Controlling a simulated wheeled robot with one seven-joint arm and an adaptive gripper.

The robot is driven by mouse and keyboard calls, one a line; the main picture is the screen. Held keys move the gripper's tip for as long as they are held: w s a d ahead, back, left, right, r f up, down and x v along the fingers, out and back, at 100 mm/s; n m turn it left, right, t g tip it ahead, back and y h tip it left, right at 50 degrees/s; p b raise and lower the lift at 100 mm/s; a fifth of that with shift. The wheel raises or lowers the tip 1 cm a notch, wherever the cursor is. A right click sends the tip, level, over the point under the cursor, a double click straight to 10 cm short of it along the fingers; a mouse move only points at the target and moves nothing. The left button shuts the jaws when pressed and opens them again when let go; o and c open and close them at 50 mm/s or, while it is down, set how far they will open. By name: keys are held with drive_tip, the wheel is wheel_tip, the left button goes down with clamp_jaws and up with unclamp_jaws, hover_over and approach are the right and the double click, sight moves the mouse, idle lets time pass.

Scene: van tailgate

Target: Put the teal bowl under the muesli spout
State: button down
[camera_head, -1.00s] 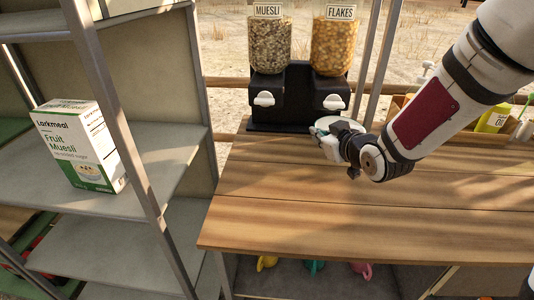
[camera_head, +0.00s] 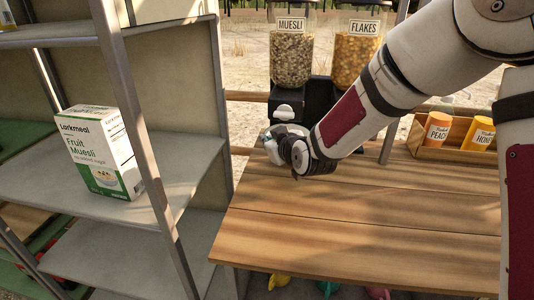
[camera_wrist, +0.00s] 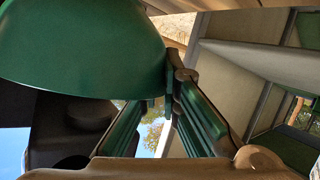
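The teal bowl (camera_wrist: 80,50) fills the upper left of the wrist view. Its rim reaches the tips of my gripper (camera_wrist: 163,98), whose fingers converge on it; my gripper is shut on the bowl. In the head view my gripper (camera_head: 275,142) is at the far left of the wooden counter, in front of the dispenser. The bowl is mostly hidden there by my wrist. The muesli spout (camera_head: 284,110) is a white knob on the black dispenser (camera_head: 317,97), just above and behind my gripper. The muesli jar (camera_head: 291,58) stands above it.
The flakes jar (camera_head: 357,55) is to the right, partly behind my arm. A wooden crate (camera_head: 457,153) with orange and yellow jars stands at the right. A metal shelf (camera_head: 190,165) with a muesli box (camera_head: 100,150) is at the left. The front counter (camera_head: 370,220) is clear.

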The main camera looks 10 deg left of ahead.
drive_tip(key=shift+w+a, duration=0.1)
drive_tip(key=shift+a, duration=0.25)
drive_tip(key=shift+f, duration=0.2)
drive_tip(key=shift+f+b, duration=0.3)
drive_tip(key=shift+f, duration=1.3)
drive_tip(key=c, duration=1.8)
unclamp_jaws()
drive_tip(key=shift+f, duration=0.1)
